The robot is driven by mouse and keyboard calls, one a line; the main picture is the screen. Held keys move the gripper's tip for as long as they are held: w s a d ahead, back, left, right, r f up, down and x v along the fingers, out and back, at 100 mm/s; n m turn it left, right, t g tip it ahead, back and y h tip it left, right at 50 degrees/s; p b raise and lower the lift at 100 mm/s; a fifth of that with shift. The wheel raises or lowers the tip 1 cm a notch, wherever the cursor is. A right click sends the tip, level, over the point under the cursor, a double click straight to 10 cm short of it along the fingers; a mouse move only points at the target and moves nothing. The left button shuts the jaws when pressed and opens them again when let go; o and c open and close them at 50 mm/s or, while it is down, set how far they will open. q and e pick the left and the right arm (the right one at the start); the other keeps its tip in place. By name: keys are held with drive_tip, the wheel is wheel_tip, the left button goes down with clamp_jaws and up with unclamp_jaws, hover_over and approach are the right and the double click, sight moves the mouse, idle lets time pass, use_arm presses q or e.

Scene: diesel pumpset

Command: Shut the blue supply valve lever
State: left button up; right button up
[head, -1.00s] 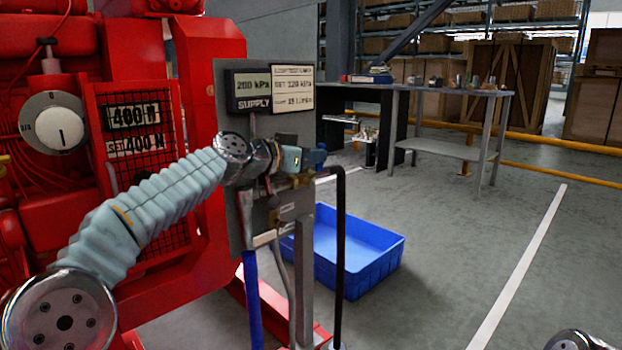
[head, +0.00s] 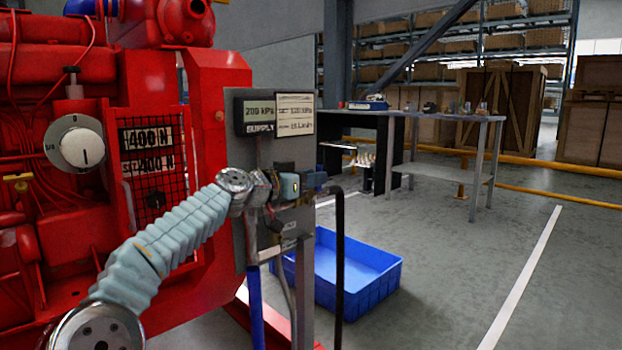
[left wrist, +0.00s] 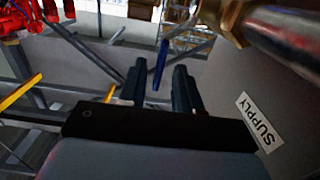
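The blue supply valve lever (left wrist: 160,64) shows in the left wrist view as a thin blue bar between the two dark fingers of my left gripper (left wrist: 157,82). Gaps show on both sides of it. The fingers are apart, so the gripper is open. The brass valve body (left wrist: 228,20) is at the top of that view, and a SUPPLY label (left wrist: 258,121) is on the panel at right. In the head view my left gripper (head: 308,182) is at the panel's valve piping, and the arm and gripper hide much of the valve. My right gripper is out of view.
The grey panel (head: 237,160) carries a SUPPLY display (head: 259,116) reading 200 kPa. The red engine (head: 215,100) stands at left. A black pipe (head: 339,250) rises beside the gripper. A blue bin (head: 375,283) is on the floor behind. The floor to the right is clear.

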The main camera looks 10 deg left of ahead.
use_arm(q)
drive_tip(key=v, duration=1.3)
drive_tip(key=shift+s+a, duration=0.2)
drive_tip(key=shift+s, duration=0.2)
